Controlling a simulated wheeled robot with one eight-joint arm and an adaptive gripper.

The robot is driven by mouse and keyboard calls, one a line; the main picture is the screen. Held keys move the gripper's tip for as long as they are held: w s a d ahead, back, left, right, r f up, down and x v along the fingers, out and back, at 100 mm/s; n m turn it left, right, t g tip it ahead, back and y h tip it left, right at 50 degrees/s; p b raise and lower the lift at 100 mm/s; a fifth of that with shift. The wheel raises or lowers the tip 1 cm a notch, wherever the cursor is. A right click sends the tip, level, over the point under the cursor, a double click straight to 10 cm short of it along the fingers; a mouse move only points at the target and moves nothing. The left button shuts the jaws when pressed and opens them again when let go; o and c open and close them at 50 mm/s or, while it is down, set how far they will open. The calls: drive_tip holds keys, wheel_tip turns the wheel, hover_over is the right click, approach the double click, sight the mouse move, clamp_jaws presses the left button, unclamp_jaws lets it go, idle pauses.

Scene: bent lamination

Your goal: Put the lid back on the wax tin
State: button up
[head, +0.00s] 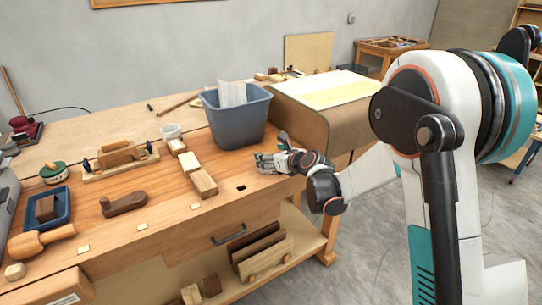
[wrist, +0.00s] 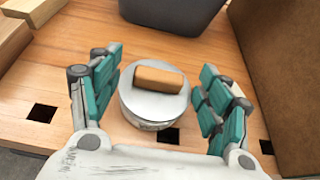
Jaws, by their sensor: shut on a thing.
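A round silver lid (wrist: 136,101) with a brown wooden block-shaped grip (wrist: 159,79) on top shows in the middle of the wrist view. The pale tin wall (wrist: 155,127) shows just below the lid's near edge, mostly hidden. I cannot tell whether the lid is fully seated on it. My gripper (wrist: 158,75) has its teal fingers on the left and right sides of the lid and is shut on it. In the head view my gripper (head: 272,158) is low over the bench's right part, and it largely hides the tin.
A grey bin (head: 236,120) stands just beyond my gripper. A large brown bent panel (head: 300,125) rises to the right. Wooden blocks (head: 203,183) lie to the left. The wooden bench (head: 165,215) has square holes and is clear in front of the tin.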

drive_tip(key=shift+f+b, duration=0.35)
drive_tip(key=shift+f, duration=0.1)
idle(0.3)
drive_tip(key=o, duration=0.9)
drive_tip(key=shift+o, duration=0.2)
drive_tip(key=shift+r, duration=0.15)
drive_tip(key=shift+r+p, duration=2.15)
drive_tip(key=shift+r, duration=1.25)
